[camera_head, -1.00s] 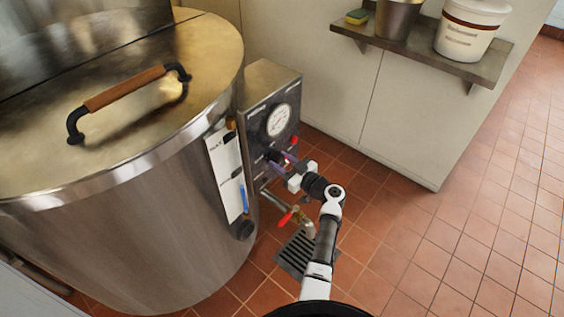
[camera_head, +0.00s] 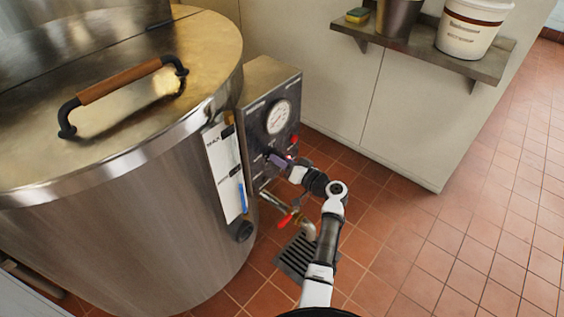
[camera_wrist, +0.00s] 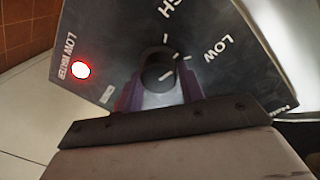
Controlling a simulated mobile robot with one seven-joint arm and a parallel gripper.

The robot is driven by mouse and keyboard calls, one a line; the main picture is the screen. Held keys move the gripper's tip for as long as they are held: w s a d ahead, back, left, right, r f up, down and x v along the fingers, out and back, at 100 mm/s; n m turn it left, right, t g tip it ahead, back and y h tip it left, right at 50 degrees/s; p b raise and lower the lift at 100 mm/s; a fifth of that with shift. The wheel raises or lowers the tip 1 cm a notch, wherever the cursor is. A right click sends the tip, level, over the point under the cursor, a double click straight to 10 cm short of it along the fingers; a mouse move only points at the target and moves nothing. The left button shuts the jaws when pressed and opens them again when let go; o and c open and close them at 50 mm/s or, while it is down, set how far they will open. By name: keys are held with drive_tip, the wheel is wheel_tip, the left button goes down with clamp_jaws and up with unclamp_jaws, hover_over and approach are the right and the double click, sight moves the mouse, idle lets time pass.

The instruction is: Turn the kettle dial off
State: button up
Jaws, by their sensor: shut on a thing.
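The kettle dial (camera_wrist: 157,68) is a round black knob on the dark control panel, with tick marks and the word LOW to its right in the wrist view. My gripper (camera_wrist: 158,88) has a purple finger on each side of the dial and is shut on it. In the head view my gripper (camera_head: 277,159) is at the panel below the round gauge and covers most of the dial. The large steel kettle (camera_head: 150,240) stands at the left.
A red LOW WATER light (camera_wrist: 80,69) glows on the panel. A red-handled valve (camera_head: 286,220) is below my gripper, above a floor drain (camera_head: 296,257). A wall shelf (camera_head: 425,55) holds a bucket (camera_head: 470,25). The tiled floor at right is clear.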

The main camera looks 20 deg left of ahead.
drive_tip(key=shift+w+m+g+p, duration=0.1)
drive_tip(key=shift+m+g+p, duration=0.25)
drive_tip(key=shift+m+p, duration=2.15)
drive_tip(key=shift+m+g+p, duration=0.1)
drive_tip(key=shift+m+g, duration=0.25)
drive_tip(key=shift+m, duration=4.55)
drive_tip(key=shift+f, duration=0.1)
drive_tip(key=o, duration=1)
drive_tip(key=shift+d, duration=0.1)
drive_tip(key=shift+c, duration=0.2)
drive_tip(key=f+b+v, duration=0.1)
drive_tip(key=v, duration=1.2)
drive_tip(key=shift+d+r, duration=0.35)
drive_tip(key=shift+d, duration=0.05)
